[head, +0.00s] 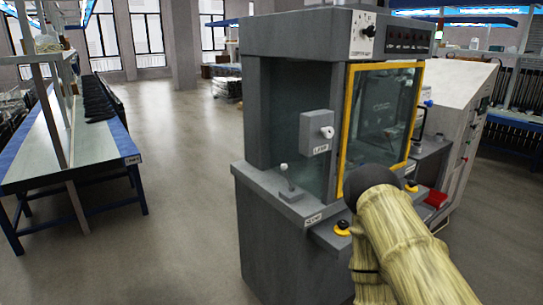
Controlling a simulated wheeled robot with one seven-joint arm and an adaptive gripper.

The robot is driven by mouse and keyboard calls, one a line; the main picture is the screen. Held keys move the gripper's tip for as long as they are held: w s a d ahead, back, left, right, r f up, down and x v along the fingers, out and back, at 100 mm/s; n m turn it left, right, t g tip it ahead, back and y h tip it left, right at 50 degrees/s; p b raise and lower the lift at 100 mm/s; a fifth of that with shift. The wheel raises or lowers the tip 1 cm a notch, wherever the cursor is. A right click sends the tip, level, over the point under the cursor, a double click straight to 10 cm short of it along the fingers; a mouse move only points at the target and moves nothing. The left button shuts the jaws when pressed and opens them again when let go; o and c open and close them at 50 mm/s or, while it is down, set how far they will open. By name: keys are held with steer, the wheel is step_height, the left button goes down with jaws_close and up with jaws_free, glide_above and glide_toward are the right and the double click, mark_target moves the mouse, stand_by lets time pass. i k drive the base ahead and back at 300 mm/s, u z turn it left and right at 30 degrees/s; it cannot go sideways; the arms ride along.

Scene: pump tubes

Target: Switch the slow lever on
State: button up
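A grey machine (262,230) stands in the middle of the head view. On its left front ledge is a small lever (286,178) with a pale knob; its stem looks roughly upright, tilted slightly left. A small label (313,219) on the ledge edge near it seems to read "SLOW", but it is too small to be sure. My sleeved arm comes in from the lower right, in front of the machine and right of the lever. My gripper's fingers do not show, so its opening and any contact are hidden.
A grey box (312,132) labelled "LAMP" with a white knob sits above the lever. A yellow-framed window (382,110), a yellow-black button (342,228) and a red part (436,198) are right of it. A long bench (75,150) stands left; the floor (180,180) between is clear.

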mark_target(284, 167)
steer(key=z, duration=0.6)
steer(key=k, duration=0.65)
steer(key=z, duration=0.55)
steer(key=i, duration=0.35)
steer(key=u, duration=1)
steer(key=i, duration=0.9)
steer(key=u, duration=1.05)
